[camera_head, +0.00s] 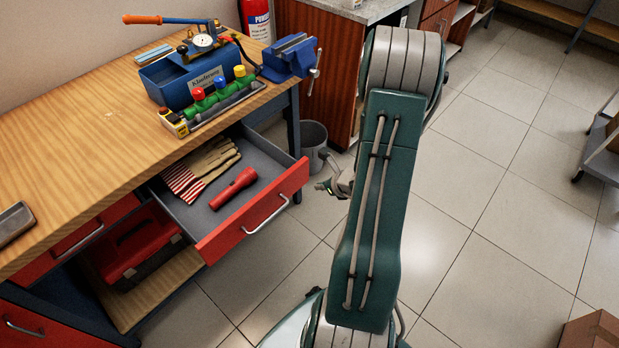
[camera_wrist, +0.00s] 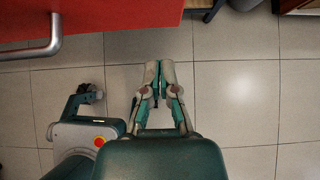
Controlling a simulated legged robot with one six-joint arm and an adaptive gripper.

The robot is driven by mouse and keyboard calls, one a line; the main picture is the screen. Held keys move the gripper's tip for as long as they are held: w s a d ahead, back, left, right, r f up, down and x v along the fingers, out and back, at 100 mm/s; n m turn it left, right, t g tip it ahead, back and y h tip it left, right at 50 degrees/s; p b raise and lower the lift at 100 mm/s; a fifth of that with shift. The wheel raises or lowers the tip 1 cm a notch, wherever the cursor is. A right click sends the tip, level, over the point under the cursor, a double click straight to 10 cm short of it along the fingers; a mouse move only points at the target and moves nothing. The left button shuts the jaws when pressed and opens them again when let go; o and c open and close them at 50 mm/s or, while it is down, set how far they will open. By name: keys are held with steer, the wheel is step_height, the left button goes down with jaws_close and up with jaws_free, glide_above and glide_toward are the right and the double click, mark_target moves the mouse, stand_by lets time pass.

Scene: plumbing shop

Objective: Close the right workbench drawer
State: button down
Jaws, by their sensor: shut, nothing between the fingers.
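The right workbench drawer (camera_head: 250,222) stands pulled out from under the wooden workbench, with a red front and a grey metal handle (camera_head: 266,214). Inside it lie a red flashlight (camera_head: 234,189) and striped work gloves (camera_head: 201,169). In the wrist view the red drawer front (camera_wrist: 120,18) fills the top left, with its handle (camera_wrist: 50,42) at the left. My gripper (camera_wrist: 157,66) is shut and empty, over the floor, below and apart from the drawer front in that view.
The workbench top (camera_head: 80,130) bears a blue test pump (camera_head: 192,75), a rack of colored valves (camera_head: 222,98) and a blue vise (camera_head: 290,57). A grey bin (camera_head: 313,140) stands behind the drawer. A red toolbox (camera_head: 133,249) sits on the lower shelf.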

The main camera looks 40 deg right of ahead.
mark_target(304, 179)
steer(key=shift+w+a+f, duration=0.1)
steer(key=shift+w, duration=1)
steer(key=shift+w+a+f, duration=0.1)
steer(key=shift+w, duration=1)
